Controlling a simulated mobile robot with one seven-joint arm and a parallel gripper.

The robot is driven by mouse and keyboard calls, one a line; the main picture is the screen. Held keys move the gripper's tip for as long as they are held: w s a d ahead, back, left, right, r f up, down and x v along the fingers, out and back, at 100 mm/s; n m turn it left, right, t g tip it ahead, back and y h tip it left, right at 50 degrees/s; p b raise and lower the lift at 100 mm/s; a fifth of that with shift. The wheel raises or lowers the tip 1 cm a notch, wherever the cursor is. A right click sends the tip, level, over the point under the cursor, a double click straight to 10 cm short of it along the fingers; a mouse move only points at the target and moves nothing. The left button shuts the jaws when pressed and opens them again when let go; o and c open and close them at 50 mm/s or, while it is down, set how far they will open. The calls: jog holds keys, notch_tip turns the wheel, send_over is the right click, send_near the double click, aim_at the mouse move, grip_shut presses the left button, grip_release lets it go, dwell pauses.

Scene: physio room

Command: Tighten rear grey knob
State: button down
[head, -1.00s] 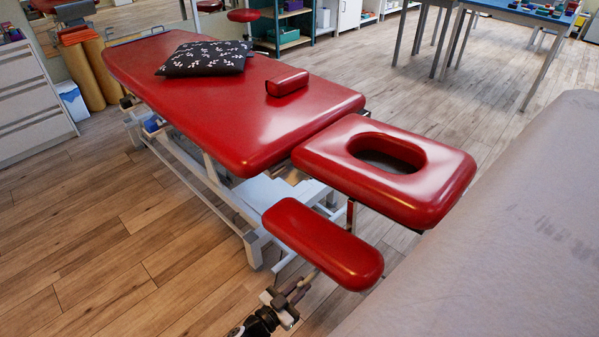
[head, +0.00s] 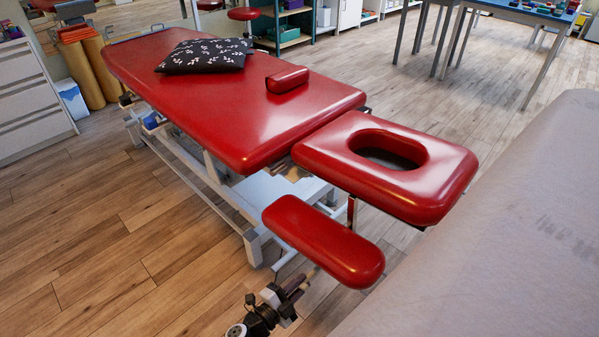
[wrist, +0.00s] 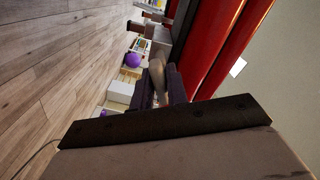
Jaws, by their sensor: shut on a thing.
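In the head view my gripper (head: 300,281) is low at the bottom, just left of and beneath the red armrest pad (head: 325,241). In the wrist view the two dark fingers of my gripper (wrist: 160,84) are closed around a pale grey, elongated piece, which looks like the grey knob (wrist: 157,73). The fingers hide most of it, and its far end cannot be made out. In the head view the knob is hidden by the fingers and pad. A grey metal block with darker round ends (wrist: 160,42) lies beyond the fingers in the wrist view.
The red treatment table (head: 215,115) with its face-hole headrest (head: 425,190) stands beyond the pad. A beige couch (head: 500,240) is close on the right. A patterned pillow (head: 205,55) and red bolster (head: 287,80) lie on the table. Wooden floor (head: 90,240) is clear at left.

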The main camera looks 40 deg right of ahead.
jog(key=shift+m+b, duration=0.35)
jog(key=shift+m, duration=1.65)
jog(key=c, duration=1.4)
grip_release()
jog(key=a, duration=0.4)
jog(key=a+b, duration=0.1)
jog(key=a, duration=0.4)
jog(key=s+a, duration=0.1)
jog(key=a, duration=0.4)
